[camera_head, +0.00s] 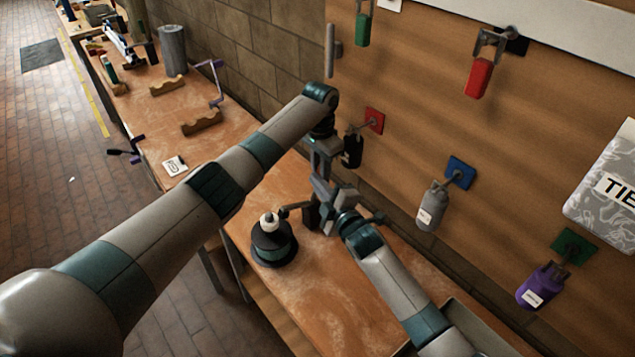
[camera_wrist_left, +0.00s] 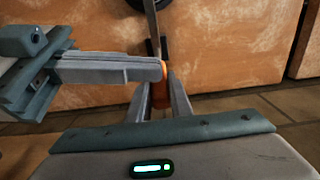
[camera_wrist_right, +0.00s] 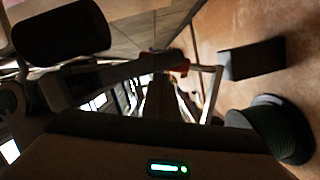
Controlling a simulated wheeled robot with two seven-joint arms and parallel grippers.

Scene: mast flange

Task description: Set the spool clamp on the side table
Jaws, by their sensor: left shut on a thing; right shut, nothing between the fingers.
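A dark and grey clamp-like tool, seemingly the spool clamp (camera_head: 284,213), is at the grippers over the wooden bench. My own arms hide much of it. My left gripper (camera_head: 322,190) comes down from above and is shut on it. In the left wrist view, a grey bar (camera_wrist_left: 152,25) and an orange part (camera_wrist_left: 165,84) show at its fingers. My right gripper (camera_head: 318,213) is shut and empty, close beside the left one. Whether it touches the clamp I cannot tell. A black spool with dark green winding (camera_head: 271,245) stands upright on the bench, left of the grippers; it also shows in the right wrist view (camera_wrist_right: 272,130).
The wooden bench top (camera_head: 340,305) is largely clear in front. Wooden cradles (camera_head: 201,122), a grey cylinder (camera_head: 173,50) and a white card (camera_head: 175,166) lie farther back. Padlock-like tags, one red (camera_head: 478,78), one purple (camera_head: 541,287), hang on the board at right.

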